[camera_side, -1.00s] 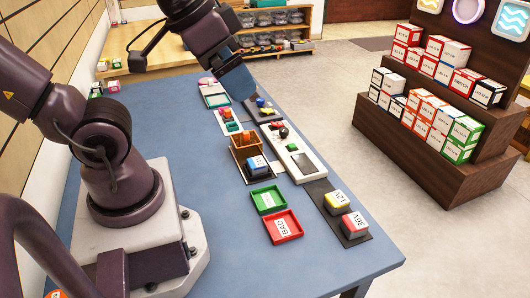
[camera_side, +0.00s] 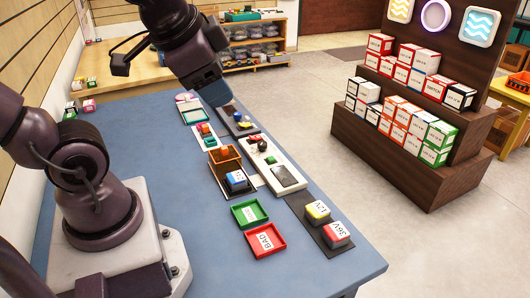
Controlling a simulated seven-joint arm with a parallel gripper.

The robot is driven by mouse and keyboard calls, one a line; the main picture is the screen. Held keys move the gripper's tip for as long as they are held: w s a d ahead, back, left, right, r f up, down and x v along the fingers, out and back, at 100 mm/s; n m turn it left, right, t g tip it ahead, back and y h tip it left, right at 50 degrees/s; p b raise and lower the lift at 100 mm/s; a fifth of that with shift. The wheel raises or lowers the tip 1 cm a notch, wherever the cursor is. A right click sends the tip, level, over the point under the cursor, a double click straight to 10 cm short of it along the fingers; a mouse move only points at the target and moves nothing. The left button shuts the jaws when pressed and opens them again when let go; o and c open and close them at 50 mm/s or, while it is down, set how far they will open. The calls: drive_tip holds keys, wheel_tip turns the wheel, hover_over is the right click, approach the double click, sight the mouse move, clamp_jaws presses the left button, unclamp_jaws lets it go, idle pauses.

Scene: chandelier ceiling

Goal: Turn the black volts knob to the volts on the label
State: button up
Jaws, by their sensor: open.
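A white tester panel (camera_side: 262,165) lies on the blue table. It carries a small black knob (camera_side: 262,147), a red part beside it, a green button (camera_side: 270,160) and a dark screen (camera_side: 287,176). A blue block (camera_side: 237,181) with a white label sits on a dark pad by the brown tray; its label is too small to read surely. My gripper (camera_side: 220,102) is open, pointing down beyond the panel's far end, apart from the knob. Its fingertips are hard to make out.
A green tray (camera_side: 250,222) and a red tray (camera_side: 279,252) marked BAD lie at the near side. A brown tray (camera_side: 212,158) stands left of the panel. A dark board (camera_side: 245,130) with small coloured parts lies below my gripper.

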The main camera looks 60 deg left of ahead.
drive_tip(key=w+d+m+y, duration=0.1)
drive_tip(key=w+m+y, duration=0.2)
drive_tip(key=n+g+h, duration=0.6)
drive_tip(key=n, duration=1.3)
hover_over(262, 143)
wheel_tip(262, 143, down, 21)
wheel_tip(262, 143, down, 12)
drive_tip(key=shift+r, duration=0.1)
